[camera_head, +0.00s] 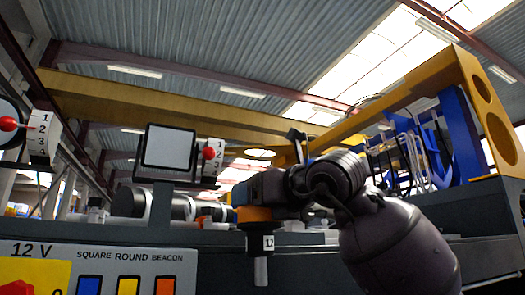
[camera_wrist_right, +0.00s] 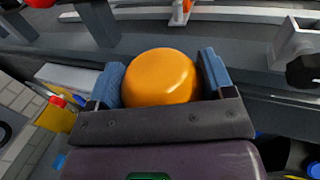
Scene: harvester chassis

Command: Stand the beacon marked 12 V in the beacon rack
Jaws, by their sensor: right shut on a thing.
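My right gripper (camera_head: 250,192) comes in from the right in the head view and is shut on a beacon. The beacon (camera_head: 260,241) has an orange upper part, a black base with a white label on which "12" can be read, and a grey stem pointing down. It hangs about upright. In the right wrist view its round orange top (camera_wrist_right: 160,77) sits between the two blue fingers of my gripper (camera_wrist_right: 160,85). I cannot make out a beacon rack for certain. My left gripper is not in view.
A sign (camera_head: 125,262) at lower left reads "12 V" and "SQUARE ROUND BEACON", above blue, yellow and orange patches. A square lamp (camera_head: 168,147) and numbered dials with red knobs (camera_head: 208,153) stand behind. A yellow frame (camera_head: 485,110) rises at right.

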